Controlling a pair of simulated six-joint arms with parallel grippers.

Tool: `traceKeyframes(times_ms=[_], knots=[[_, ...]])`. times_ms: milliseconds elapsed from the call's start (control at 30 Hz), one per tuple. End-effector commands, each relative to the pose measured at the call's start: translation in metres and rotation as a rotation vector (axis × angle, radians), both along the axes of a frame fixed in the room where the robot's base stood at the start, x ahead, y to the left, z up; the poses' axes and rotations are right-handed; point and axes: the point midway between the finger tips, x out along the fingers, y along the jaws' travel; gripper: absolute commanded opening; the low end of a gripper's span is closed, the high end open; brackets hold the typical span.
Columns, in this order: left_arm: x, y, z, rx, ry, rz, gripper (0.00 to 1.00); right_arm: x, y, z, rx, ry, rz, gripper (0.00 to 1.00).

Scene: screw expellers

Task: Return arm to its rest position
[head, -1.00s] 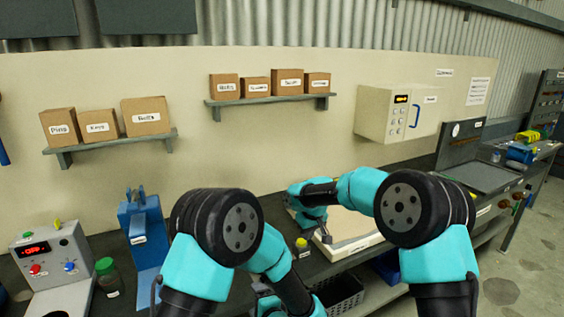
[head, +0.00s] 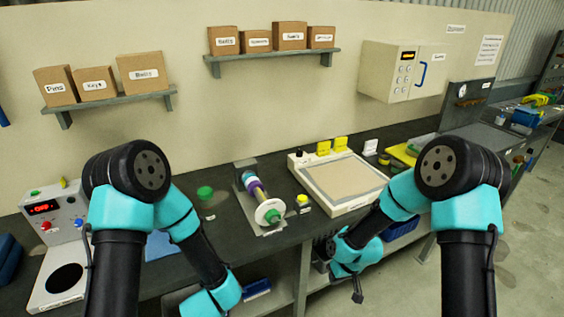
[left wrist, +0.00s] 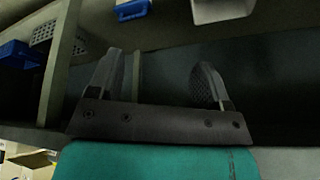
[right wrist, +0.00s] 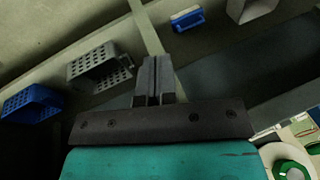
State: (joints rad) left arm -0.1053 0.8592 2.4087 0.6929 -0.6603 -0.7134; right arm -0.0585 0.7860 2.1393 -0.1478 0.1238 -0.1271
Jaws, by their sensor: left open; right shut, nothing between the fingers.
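My right arm bends down past the front edge of the bench in the head view. Its gripper (head: 357,292) hangs there, and the right wrist view shows its fingers (right wrist: 152,80) pressed together with nothing between them. My left arm also reaches down in front of the bench; its fingers are not clear in the head view. The left wrist view shows the left fingers (left wrist: 160,85) wide apart and empty. Neither gripper touches anything that I can see.
A spindle device (head: 258,190) with a white disc and green end stands on the bench beside a framed pad (head: 340,180). A control box (head: 52,215) is at the left. Shelves under the bench hold baskets (right wrist: 100,68) and a blue bin (right wrist: 32,103).

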Motion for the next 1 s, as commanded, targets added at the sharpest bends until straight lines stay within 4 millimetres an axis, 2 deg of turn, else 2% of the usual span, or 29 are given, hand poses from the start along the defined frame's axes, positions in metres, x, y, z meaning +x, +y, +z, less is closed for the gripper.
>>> traceKeyframes(times_ms=[33,200,333,467,600,1000], knots=[[-0.007,0.005,-0.009,-0.054,0.031,0.015,0.72,-0.021,-0.008,-0.017,0.011,0.030,-0.048,0.00],[-0.030,0.013,-0.035,-0.237,0.151,0.071,0.72,-0.086,-0.028,-0.058,0.037,0.098,-0.212,0.00],[-0.051,0.018,-0.049,-0.345,0.259,0.114,0.72,-0.133,-0.041,-0.077,0.044,0.142,-0.331,0.00],[-0.066,0.021,-0.057,-0.408,0.339,0.144,0.72,-0.165,-0.049,-0.086,0.044,0.168,-0.411,0.00],[-0.073,0.021,-0.060,-0.431,0.374,0.156,0.72,-0.176,-0.051,-0.088,0.043,0.176,-0.443,0.00],[-0.072,0.021,-0.060,-0.432,0.373,0.157,0.72,-0.176,-0.051,-0.088,0.043,0.174,-0.442,0.00]])
